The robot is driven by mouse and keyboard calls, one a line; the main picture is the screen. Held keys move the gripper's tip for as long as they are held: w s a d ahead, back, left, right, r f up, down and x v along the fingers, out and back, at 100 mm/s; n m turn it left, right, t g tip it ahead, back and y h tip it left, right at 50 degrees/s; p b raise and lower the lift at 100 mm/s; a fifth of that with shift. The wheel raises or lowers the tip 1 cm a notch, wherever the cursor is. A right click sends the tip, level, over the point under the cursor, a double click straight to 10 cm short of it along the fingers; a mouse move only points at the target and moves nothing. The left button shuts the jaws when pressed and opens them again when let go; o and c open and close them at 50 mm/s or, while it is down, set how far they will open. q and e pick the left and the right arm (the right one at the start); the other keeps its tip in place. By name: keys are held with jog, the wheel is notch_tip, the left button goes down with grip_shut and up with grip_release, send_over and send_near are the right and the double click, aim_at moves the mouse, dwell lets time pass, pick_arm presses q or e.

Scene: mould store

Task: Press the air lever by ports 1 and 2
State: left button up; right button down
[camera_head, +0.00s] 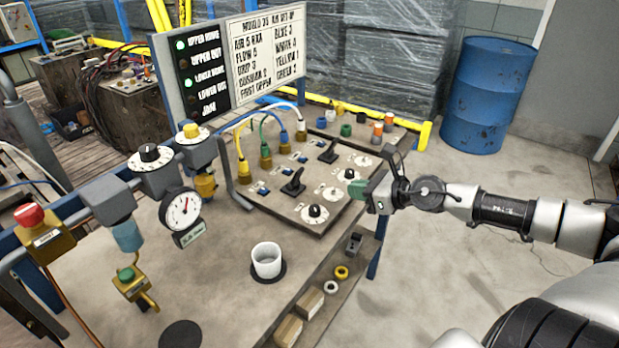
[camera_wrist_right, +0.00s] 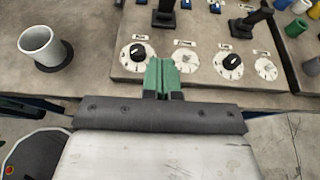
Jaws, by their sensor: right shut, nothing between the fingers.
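The grey valve panel (camera_head: 272,198) lies on the bench. It carries two black levers: a near one (camera_head: 293,184) and a far one (camera_head: 329,152). In the right wrist view the near lever (camera_wrist_right: 166,16) is at top centre and the far one (camera_wrist_right: 251,20) further right. Yellow (camera_head: 242,168), green (camera_head: 265,155), blue (camera_head: 283,137) and white (camera_head: 301,129) hoses run to fittings behind the levers; port numbers there are unreadable. My right gripper (camera_head: 356,189), with green fingertips (camera_wrist_right: 162,76), is shut and empty at the panel's right edge, apart from both levers. My left gripper is out of view.
Black knobs (camera_head: 316,212) on white dials stand between the gripper and the levers. A white cup (camera_head: 266,259) stands on the bench front. A gauge (camera_head: 181,212) is left of the panel. A set-up board (camera_head: 268,52) rises behind. A blue drum (camera_head: 487,95) stands on the floor.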

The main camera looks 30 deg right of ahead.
jog(key=shift+w, duration=0.1)
jog(key=p, duration=0.2)
send_near(299, 176)
jog(key=f, duration=0.1)
jog(key=w+f, duration=0.1)
jog(key=a+f, duration=0.1)
jog(key=shift+w+a+f, duration=0.1)
jog(key=shift+w, duration=0.2)
jog(key=shift+w+a+r+p, duration=0.2)
jog(key=shift+w+a, duration=0.05)
jog(key=shift+w, duration=0.35)
jog(key=shift+w+a+r+p, duration=0.2)
jog(key=shift+w+r, duration=0.05)
jog(key=shift+w, duration=0.35)
jog(key=shift+w+a+r, duration=0.15)
jog(key=shift+w+a, duration=0.15)
jog(key=shift+w, duration=0.35)
jog(key=shift+r+p, duration=0.1)
jog(key=shift+p, duration=0.2)
